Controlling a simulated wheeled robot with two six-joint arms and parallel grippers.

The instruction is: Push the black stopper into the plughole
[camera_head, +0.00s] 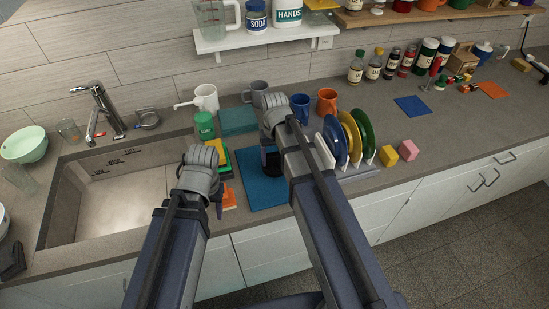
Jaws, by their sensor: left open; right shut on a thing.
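The sink (120,200) is at the left of the head view, with a pale basin floor. I cannot make out the plughole on it. My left gripper (217,203) is open, right of the sink, over the counter edge by an orange and a yellow sponge; its fingers are mostly hidden by its wrist. My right gripper (270,160) is over the blue mat (258,188), shut on a small dark thing that its own fingers and arm mostly hide. I cannot tell if that is the black stopper; no stopper shows clearly elsewhere.
The tap (100,108) stands behind the sink. A green bottle (205,126) and a white watering can (205,98) stand right of it. A plate rack (350,170) with coloured plates and an orange mug (327,101) are close to my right arm. The counter further right has free room.

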